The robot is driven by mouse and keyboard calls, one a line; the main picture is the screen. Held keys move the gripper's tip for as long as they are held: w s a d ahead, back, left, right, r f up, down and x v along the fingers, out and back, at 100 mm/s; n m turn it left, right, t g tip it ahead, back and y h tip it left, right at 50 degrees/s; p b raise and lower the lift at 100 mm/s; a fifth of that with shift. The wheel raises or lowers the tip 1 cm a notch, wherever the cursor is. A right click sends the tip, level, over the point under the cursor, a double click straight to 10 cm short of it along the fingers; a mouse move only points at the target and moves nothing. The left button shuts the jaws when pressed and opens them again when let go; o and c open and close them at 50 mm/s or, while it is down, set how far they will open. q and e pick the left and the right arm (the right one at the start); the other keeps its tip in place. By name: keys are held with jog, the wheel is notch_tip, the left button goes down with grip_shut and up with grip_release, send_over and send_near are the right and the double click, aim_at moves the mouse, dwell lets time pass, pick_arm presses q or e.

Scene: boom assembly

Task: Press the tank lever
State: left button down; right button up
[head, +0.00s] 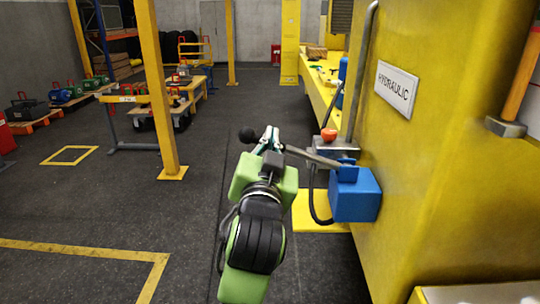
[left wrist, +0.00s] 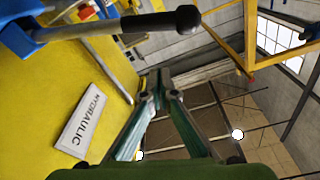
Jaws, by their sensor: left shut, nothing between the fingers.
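The tank lever is a grey bar (head: 312,157) with a black grip and round black knob (head: 247,135). It runs left from a blue pump block (head: 355,193) on the yellow tank. My left gripper (head: 270,138) is shut and empty, its fingertips in front of the lever in the head view, hiding part of the black grip. In the left wrist view the black grip (left wrist: 160,21) crosses the top, apart in the picture from my shut fingertips (left wrist: 156,88). Whether they touch cannot be told. My right gripper is not in view.
The yellow tank (head: 440,180) with a "HYDRAULIC" label (head: 396,89) fills the right side. A red knob (head: 328,134) and a hose stand by the pump. A yellow post (head: 157,90) rises on the left. The dark floor left of my arm is clear.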

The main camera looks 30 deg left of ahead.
aim_at(293, 150)
pick_arm(q)
jog(key=w+a+p, duration=0.1)
jog(key=w, duration=0.1)
jog(key=w+a, duration=0.1)
jog(key=w, duration=0.1)
jog(key=w+a+f+p, duration=0.1)
jog(key=w+a, duration=0.1)
jog(key=shift+p, duration=0.3)
jog(key=shift+s+a+f, duration=0.1)
jog(key=shift+s+f, duration=0.1)
jog(key=shift+f, duration=0.25)
jog(key=shift+s+a+f, duration=0.1)
jog(key=shift+s+f, duration=0.1)
jog(key=shift+f, duration=0.2)
